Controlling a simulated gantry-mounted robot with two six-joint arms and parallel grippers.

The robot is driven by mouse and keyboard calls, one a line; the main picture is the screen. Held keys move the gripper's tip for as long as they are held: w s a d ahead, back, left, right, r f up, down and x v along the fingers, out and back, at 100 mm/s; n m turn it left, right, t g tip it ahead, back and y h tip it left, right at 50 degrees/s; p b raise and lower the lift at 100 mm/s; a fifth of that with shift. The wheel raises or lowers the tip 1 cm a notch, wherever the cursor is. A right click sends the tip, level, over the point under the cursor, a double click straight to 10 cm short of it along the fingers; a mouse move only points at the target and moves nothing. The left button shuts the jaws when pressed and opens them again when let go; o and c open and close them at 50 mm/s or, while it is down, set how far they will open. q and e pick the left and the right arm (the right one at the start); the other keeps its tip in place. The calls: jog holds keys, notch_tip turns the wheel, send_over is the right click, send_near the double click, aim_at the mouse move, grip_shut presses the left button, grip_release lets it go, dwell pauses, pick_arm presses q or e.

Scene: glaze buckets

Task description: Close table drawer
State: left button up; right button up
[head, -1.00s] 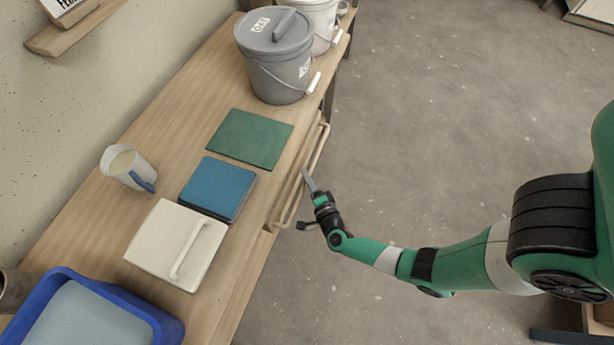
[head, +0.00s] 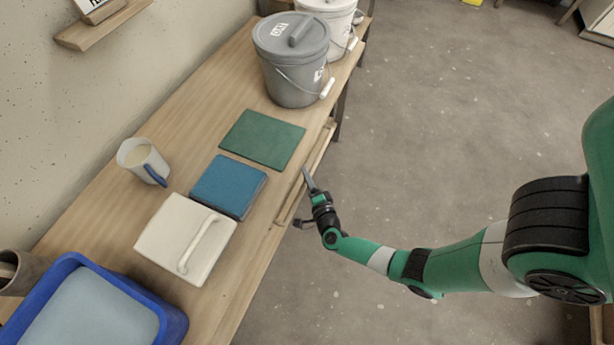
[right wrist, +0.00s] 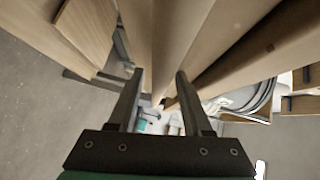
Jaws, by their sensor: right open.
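The wooden table drawer (head: 318,160) is at the right long edge of the table. Only a narrow strip of its front shows past the tabletop in the head view. My right gripper (head: 306,177) is at the drawer front, its fingers pointing toward the table edge. In the right wrist view my right gripper (right wrist: 160,76) has its two fingers spread apart, with pale wooden boards close ahead. Whether the fingers touch the drawer front cannot be told. The inside of the drawer is hidden. My left gripper is not in view.
The wooden table (head: 190,118) holds a grey lidded bucket (head: 292,70), a white bucket (head: 335,22), a green mat (head: 262,139), a blue block (head: 228,186), a white lid with a handle (head: 175,230), a jug (head: 140,160) and a blue tray (head: 165,318).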

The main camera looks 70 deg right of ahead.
jog(key=shift+s+a+r, duration=0.1)
jog(key=shift+a, duration=0.05)
jog(key=p+v, duration=0.4)
jog(key=v, duration=0.7)
jog(key=shift+s, duration=0.15)
